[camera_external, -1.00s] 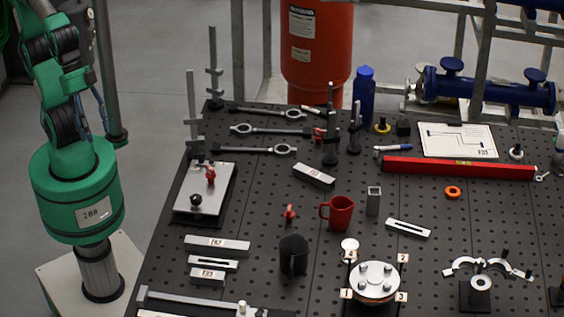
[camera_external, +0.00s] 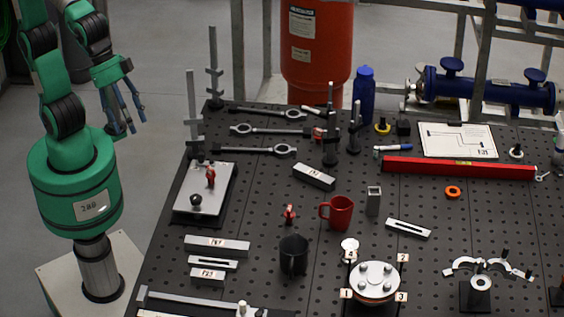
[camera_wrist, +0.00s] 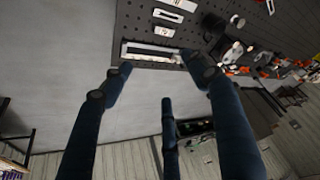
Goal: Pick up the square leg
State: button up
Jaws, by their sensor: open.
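A short upright grey square tube with an open top (camera_external: 373,200) stands on the perforated black table, just right of the red mug, in the external view. It is the thing that best looks like the square leg, though I cannot be sure. Grey square bars with labels also lie on the table, one at the front left (camera_external: 217,245) and one near the middle (camera_external: 314,177). My gripper (camera_external: 137,125) hangs left of the table, well away from them. Its blue fingers (camera_wrist: 158,70) are spread and empty in the wrist view.
The red mug (camera_external: 337,213), a black mug (camera_external: 293,256) and a slotted plate (camera_external: 408,228) stand or lie near the tube. A long red level (camera_external: 458,169) lies behind it. Tall clamp posts (camera_external: 193,115) rise along the table's left edge.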

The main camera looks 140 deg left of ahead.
jog(key=w+a+f+n+g+y+p, duration=0.2)
jog(key=w+a+n+p, duration=0.45)
jog(key=w+a, duration=2.05)
jog(key=a+f+n+p, duration=0.1)
jog(key=a+f+p, duration=0.1)
jog(key=a+f, duration=0.5)
jog(key=a+f+n+g+p, duration=0.1)
jog(key=a+f+n+p, duration=0.1)
jog(key=a+f, duration=0.6)
jog(key=a+f+n+y+p, duration=0.1)
jog(key=a+f, duration=0.7)
jog(key=a, duration=1)
jog(key=shift+w+a+n+g+p, duration=0.3)
jog(key=shift+w+n+g+p, duration=0.15)
jog(key=shift+n+p, duration=0.4)
jog(key=shift+f, duration=0.1)
jog(key=p+x, duration=0.1)
jog(key=x, duration=0.7)
jog(key=shift+f, duration=0.2)
jog(key=shift+w+a+f+p, duration=0.1)
jog(key=shift+a+f+p, duration=0.05)
jog(key=shift+p, duration=0.2)
